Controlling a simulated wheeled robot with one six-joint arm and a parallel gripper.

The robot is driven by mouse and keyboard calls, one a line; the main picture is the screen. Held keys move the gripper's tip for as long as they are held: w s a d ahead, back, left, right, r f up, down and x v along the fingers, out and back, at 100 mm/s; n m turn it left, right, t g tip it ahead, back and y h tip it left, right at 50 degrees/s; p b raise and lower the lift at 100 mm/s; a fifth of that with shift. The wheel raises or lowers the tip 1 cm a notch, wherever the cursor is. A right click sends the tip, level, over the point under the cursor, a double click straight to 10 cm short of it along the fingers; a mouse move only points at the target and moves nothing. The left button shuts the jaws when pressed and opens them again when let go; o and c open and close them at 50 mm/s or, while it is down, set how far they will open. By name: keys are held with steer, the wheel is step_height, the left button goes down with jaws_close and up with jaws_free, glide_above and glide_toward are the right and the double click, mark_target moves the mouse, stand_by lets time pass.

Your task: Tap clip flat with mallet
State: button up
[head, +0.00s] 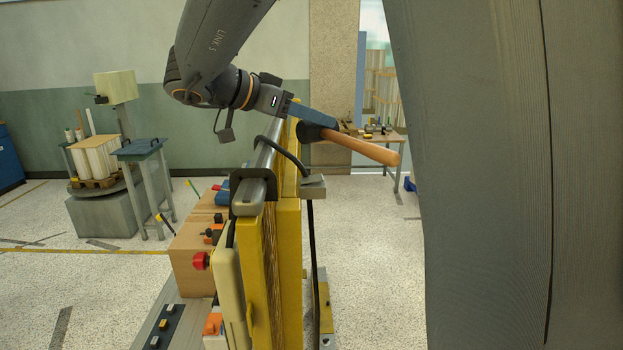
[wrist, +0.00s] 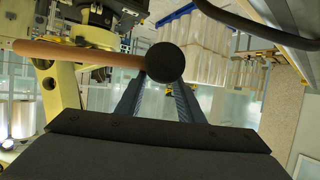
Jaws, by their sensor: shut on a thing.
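My gripper (head: 311,116) has blue fingers and is shut on the mallet (head: 364,148), at or close to its black head. The mallet's wooden handle points right and slightly down in the head view. In the wrist view, the round black mallet head (wrist: 165,62) is at the ends of the fingers (wrist: 158,84), with the handle running left. A dark bracket (head: 243,191) sits around the grey rail on the yellow frame, below and left of the mallet; I cannot tell whether it is the clip. The mallet is held in the air, apart from that bracket.
The yellow frame (head: 290,230) stands upright below the gripper. A black cable (head: 288,153) loops over it and hangs down beside a small grey block (head: 313,184). Boxes (head: 196,250) and switches stand left. A grey column fills the right.

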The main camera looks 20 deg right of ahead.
steer(key=b, duration=0.2)
glide_above(313, 178)
step_height(313, 178, down, 8)
steer(key=shift+f, duration=0.1)
steer(key=shift+s+r+p, duration=0.15)
steer(key=shift+r+p, duration=0.9)
steer(key=shift+r, duration=2.65)
steer(key=shift+s+d, duration=0.1)
